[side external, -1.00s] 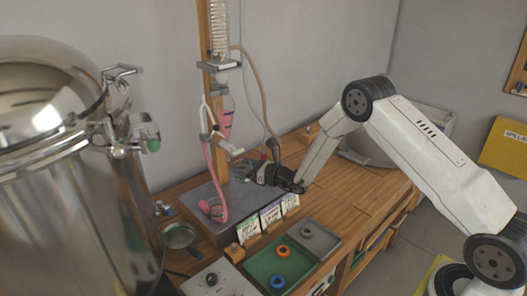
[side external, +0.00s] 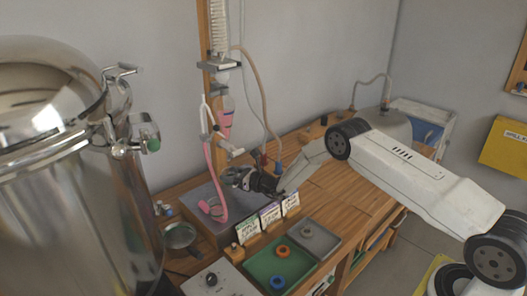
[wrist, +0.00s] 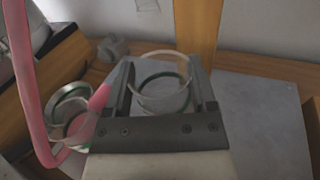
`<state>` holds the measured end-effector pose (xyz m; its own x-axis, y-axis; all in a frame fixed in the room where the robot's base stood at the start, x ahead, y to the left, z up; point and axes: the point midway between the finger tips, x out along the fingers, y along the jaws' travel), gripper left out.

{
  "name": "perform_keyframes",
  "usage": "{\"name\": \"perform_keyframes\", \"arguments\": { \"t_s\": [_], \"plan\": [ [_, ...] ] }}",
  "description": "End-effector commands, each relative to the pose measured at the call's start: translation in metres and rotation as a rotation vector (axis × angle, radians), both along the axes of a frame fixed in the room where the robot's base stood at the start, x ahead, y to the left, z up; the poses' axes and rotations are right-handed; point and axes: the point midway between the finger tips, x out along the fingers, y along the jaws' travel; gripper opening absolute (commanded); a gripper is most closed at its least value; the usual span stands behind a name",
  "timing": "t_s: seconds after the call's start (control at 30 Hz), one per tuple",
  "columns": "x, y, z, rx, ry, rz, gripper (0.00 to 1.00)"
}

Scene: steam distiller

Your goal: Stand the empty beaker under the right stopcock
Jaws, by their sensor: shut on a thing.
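My gripper (side external: 231,176) is low over the grey base plate (side external: 197,198), just right of the pink hose. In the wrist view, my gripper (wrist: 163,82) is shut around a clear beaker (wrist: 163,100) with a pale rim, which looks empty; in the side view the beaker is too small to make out. The glass separator (side external: 226,122) with pink liquid hangs on the wooden post. A pale outlet (side external: 233,151), perhaps the right stopcock, is above my gripper. I cannot tell whether the beaker touches the plate.
The pink hose (side external: 210,165) runs down to the plate's left side, near a second glass vessel (wrist: 82,126). Small label cards (side external: 270,214) and a green tray (side external: 267,268) stand in front. A large steel vessel (side external: 80,200) fills the left. The bench at the right is mostly clear.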

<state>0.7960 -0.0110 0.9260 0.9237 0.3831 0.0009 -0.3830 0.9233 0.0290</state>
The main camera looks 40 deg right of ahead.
Motion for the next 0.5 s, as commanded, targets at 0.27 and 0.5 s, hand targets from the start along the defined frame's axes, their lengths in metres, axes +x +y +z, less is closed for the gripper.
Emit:
{"name": "perform_keyframes", "arguments": {
  "t_s": [0.27, 0.5],
  "plan": [
    [0.001, 0.0, -0.003, 0.0, 0.001, 0.0, 0.14],
    [0.004, 0.0, -0.022, 0.0, 0.002, 0.0, 0.14]
  ]
}}
